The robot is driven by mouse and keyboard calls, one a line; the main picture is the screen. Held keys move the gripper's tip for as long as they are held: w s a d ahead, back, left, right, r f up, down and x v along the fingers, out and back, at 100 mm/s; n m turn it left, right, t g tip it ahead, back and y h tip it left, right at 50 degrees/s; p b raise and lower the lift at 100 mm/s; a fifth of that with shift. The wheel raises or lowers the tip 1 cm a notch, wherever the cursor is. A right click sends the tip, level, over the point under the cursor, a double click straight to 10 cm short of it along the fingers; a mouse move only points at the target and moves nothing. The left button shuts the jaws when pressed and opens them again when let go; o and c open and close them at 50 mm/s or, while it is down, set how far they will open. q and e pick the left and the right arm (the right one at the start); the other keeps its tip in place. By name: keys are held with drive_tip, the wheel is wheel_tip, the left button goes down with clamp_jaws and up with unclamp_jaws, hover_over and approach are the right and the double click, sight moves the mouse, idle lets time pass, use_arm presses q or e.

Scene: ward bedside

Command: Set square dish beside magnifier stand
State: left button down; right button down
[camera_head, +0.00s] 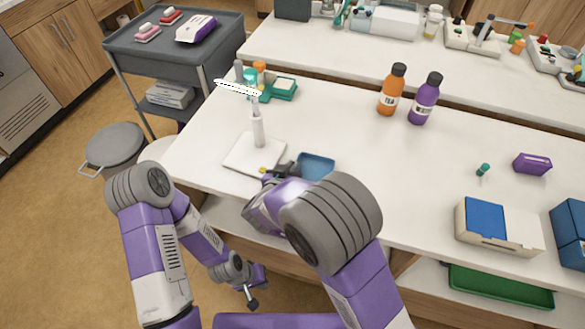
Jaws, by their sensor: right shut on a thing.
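The magnifier stand (258,130) stands upright near the front left of the white table, on a flat white square base (243,150), with its lens seen almost edge-on at the top. The blue square dish (318,165) is just right of the base, close to the table's front edge. My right gripper (295,170) is shut on the dish's left side; my own arm hides part of the grip. Whether the dish touches the table is unclear. My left gripper (251,296) hangs low in front of the table, away from both things; its jaw opening cannot be made out.
Behind the stand are a green tray (284,89) and small containers. An orange bottle (391,92) and a purple bottle (424,101) stand at the back. A white and blue box (520,234) and a purple box (532,164) lie right. The table's middle is clear.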

drive_tip(key=c, duration=1.2)
unclamp_jaws()
drive_tip(key=shift+f, duration=0.15)
drive_tip(key=shift+c, duration=0.2)
drive_tip(key=shift+r, duration=0.3)
drive_tip(key=p+v, duration=0.3)
drive_tip(key=v, duration=0.7)
drive_tip(key=shift+s+a+r+p, duration=0.2)
drive_tip(key=shift+s+p, duration=0.15)
drive_tip(key=shift+p, duration=0.05)
drive_tip(key=shift+s+a+r, duration=0.1)
drive_tip(key=shift+s+a, duration=0.1)
drive_tip(key=shift+s, duration=0.3)
